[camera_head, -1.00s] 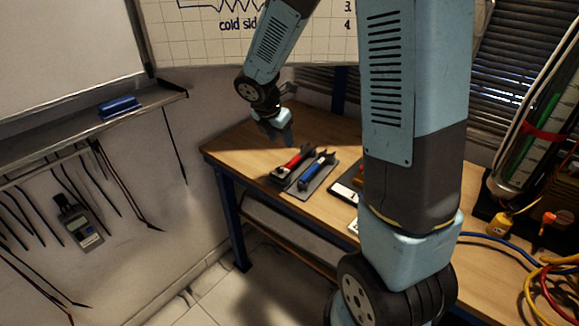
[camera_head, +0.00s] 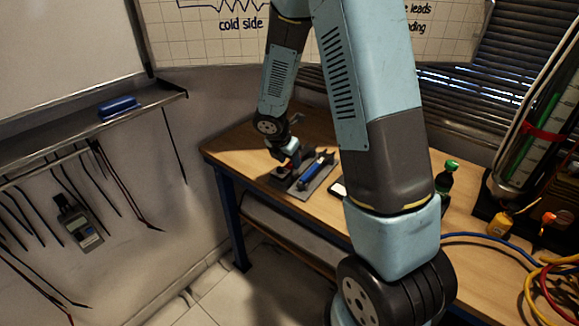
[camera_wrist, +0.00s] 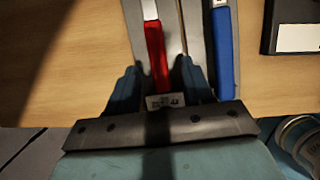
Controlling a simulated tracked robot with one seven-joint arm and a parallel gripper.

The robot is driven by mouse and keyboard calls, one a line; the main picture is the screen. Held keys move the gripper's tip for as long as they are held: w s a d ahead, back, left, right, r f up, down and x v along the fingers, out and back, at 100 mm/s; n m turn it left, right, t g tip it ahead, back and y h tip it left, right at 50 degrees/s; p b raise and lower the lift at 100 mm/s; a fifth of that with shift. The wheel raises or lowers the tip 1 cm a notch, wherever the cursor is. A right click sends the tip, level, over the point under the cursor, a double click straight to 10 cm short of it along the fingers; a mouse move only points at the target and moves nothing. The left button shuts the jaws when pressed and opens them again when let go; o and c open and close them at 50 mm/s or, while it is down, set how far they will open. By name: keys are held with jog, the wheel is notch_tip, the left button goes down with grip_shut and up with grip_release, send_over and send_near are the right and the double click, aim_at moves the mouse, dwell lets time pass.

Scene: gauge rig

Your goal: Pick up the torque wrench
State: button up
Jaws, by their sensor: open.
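In the wrist view a tool with a red handle (camera_wrist: 156,55), a silver shaft and a pale marked end piece lies on a grey mat (camera_wrist: 195,30). A blue-handled tool (camera_wrist: 222,50) lies beside it on the right; in the head view it is the blue tool (camera_head: 317,172). Which of the two is the torque wrench I cannot tell for certain. My gripper (camera_wrist: 159,78) is open, one finger on each side of the red handle. In the head view my gripper (camera_head: 291,160) is low over the mat and mostly hides the red-handled tool.
The wooden bench (camera_head: 235,148) is clear left of the mat. A dark flat item with a white label (camera_wrist: 298,38) lies to the right. A wall is on the left.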

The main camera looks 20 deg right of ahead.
jog(key=shift+w+d+f, duration=0.1)
jog(key=shift+w+f, duration=0.05)
jog(key=shift+f, duration=0.25)
jog(key=shift+c, duration=0.4)
grip_shut()
